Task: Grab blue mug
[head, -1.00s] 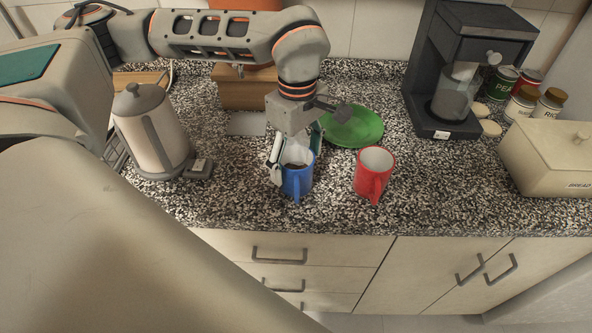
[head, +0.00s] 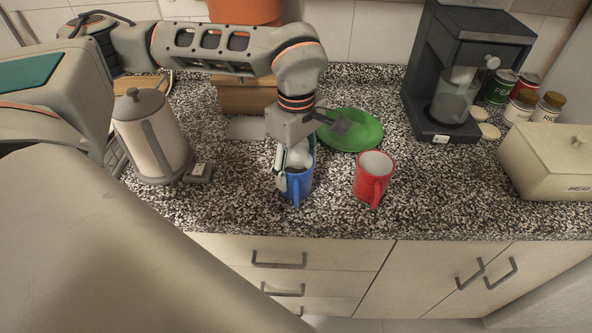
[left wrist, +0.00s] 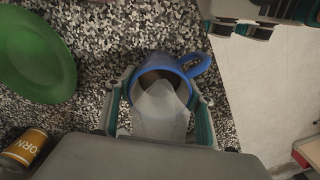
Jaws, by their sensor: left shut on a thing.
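The blue mug (head: 299,187) stands upright on the speckled counter, left of a red mug (head: 373,177), its handle toward the counter's front edge. Something brown shows inside it. My left gripper (head: 294,172) comes down from above and is shut on the blue mug. In the left wrist view the blue mug (left wrist: 165,68) sits between the two fingers of the left gripper (left wrist: 163,104), with its handle pointing up and right. The gripper's body hides part of the mug's far side. My right gripper is not in view.
A green plate (head: 352,131) lies behind the red mug. A kettle (head: 152,136) stands at left, a coffee machine (head: 465,70) at back right, and a bread box (head: 549,160) at far right. The counter (head: 440,195) right of the red mug is clear.

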